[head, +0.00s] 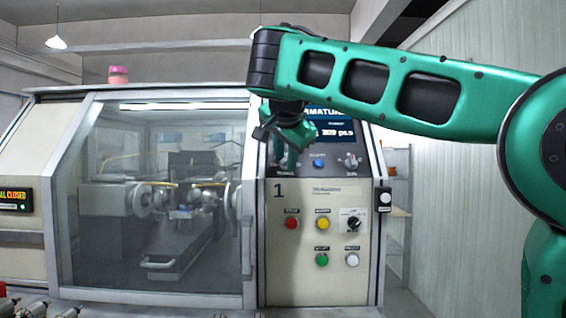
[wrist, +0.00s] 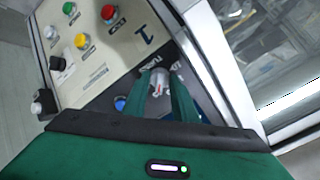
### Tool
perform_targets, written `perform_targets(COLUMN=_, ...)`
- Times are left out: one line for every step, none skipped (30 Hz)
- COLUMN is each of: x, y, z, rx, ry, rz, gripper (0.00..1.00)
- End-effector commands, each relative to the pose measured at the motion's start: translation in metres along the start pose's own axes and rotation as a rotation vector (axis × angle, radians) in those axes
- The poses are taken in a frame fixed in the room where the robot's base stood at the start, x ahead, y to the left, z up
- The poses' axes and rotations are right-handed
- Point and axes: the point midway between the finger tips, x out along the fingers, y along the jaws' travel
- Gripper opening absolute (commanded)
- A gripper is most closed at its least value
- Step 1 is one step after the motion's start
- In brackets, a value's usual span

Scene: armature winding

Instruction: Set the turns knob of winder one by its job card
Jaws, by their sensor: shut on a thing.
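Winder one's control panel (head: 320,240) stands at the middle right, marked with a 1. My gripper (head: 289,158) is at the upper left of this panel and covers the knob there. In the wrist view my gripper (wrist: 160,88) has its two green fingers on either side of a pale knob with a red mark, the turns knob (wrist: 157,84), and is shut on it. The knob's scale and label are mostly covered, so its setting cannot be read. I make out no job card in either view.
A blue button (head: 319,163) and a second knob (head: 351,161) sit right of my gripper, under a display (head: 335,132). Red, yellow, green and white buttons and a black rotary switch (head: 352,222) are lower. The glazed winder door (head: 150,200) is at left.

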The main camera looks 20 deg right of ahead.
Motion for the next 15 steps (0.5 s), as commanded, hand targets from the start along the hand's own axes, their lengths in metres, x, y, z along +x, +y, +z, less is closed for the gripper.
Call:
perform_targets(x=-0.0006, y=0.0000, z=-0.0001, rx=0.006, ry=0.000, rz=-0.001, gripper=0.03)
perform_targets(x=-0.0006, y=0.0000, z=0.0000, rx=0.008, ry=0.000, rz=-0.001, gripper=0.03)
perform_targets(x=-0.0006, y=0.0000, z=0.0000, rx=0.010, ry=0.000, rz=-0.001, gripper=0.03)
perform_targets(x=-0.0006, y=0.0000, z=0.0000, rx=0.011, ry=0.000, rz=-0.001, gripper=0.03)
perform_targets(x=-0.0006, y=0.0000, z=0.0000, rx=0.012, ry=0.000, rz=-0.001, gripper=0.03)
perform_targets(x=-0.0006, y=0.0000, z=-0.0001, rx=0.012, ry=0.000, rz=-0.001, gripper=0.03)
perform_targets(x=-0.0006, y=0.0000, z=-0.0001, rx=0.012, ry=0.000, rz=-0.001, gripper=0.03)
perform_targets(x=-0.0006, y=0.0000, z=0.0000, rx=0.012, ry=0.000, rz=-0.001, gripper=0.03)
perform_targets(x=-0.0006, y=0.0000, z=0.0000, rx=0.012, ry=0.000, rz=-0.001, gripper=0.03)
perform_targets(x=-0.0006, y=0.0000, z=0.0000, rx=0.012, ry=0.000, rz=-0.001, gripper=0.03)
perform_targets(x=-0.0006, y=0.0000, z=0.0000, rx=0.011, ry=0.000, rz=-0.001, gripper=0.03)
perform_targets(x=-0.0006, y=0.0000, z=-0.0001, rx=0.011, ry=0.000, rz=-0.001, gripper=0.03)
perform_targets(x=-0.0006, y=0.0000, z=-0.0001, rx=0.011, ry=0.000, rz=-0.001, gripper=0.03)
perform_targets(x=-0.0006, y=0.0000, z=0.0000, rx=0.011, ry=0.000, rz=-0.001, gripper=0.28)
perform_targets(x=-0.0006, y=0.0000, z=-0.0001, rx=0.011, ry=0.000, rz=-0.001, gripper=0.28)
